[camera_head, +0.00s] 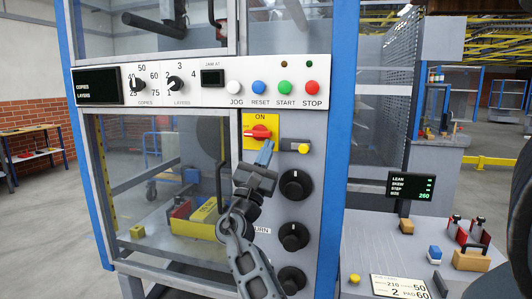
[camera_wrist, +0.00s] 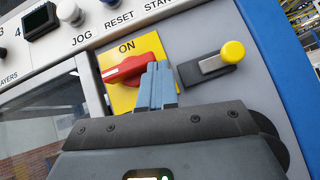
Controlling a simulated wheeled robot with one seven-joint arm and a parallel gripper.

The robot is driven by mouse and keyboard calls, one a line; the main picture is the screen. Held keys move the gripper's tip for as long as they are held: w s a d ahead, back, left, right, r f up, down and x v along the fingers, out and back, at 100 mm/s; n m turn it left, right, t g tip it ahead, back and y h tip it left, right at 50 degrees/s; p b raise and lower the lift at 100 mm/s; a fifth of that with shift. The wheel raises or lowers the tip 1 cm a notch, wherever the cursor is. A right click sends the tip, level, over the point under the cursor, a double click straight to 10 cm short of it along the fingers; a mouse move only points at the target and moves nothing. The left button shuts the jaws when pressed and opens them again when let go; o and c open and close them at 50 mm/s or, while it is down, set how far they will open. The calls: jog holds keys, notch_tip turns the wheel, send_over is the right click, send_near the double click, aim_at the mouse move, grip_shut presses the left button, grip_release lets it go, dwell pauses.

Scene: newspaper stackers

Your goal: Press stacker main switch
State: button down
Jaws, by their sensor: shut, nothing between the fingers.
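The main switch is a red rotary handle (camera_head: 257,132) on a yellow plate (camera_head: 266,121) marked ON, on the front panel of the stacker. In the wrist view the red handle (camera_wrist: 134,67) lies tilted, its right end higher than its left, with a white line along it. My gripper (camera_head: 265,152) is shut with nothing between its blue fingers. In the wrist view the fingertips (camera_wrist: 157,68) overlap the right end of the handle. I cannot tell whether they touch it. Part of the yellow plate is hidden behind the fingers.
A yellow-knobbed lever (camera_head: 303,148) sits right of the switch. Black knobs (camera_head: 295,184) run down the panel below. JOG, RESET, START and STOP buttons (camera_head: 311,88) are above. A clear door (camera_head: 160,170) is on the left. A grey desk with a small display (camera_head: 411,187) stands at right.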

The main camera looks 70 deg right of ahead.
dwell(0.4)
jog(key=s+d+f+b+v, duration=0.1)
jog(key=b+v, duration=0.5)
jog(key=v, duration=0.6)
jog(key=shift+s+d+f, duration=0.2)
jog(key=shift+s+f, duration=0.15)
jog(key=shift+f, duration=0.5)
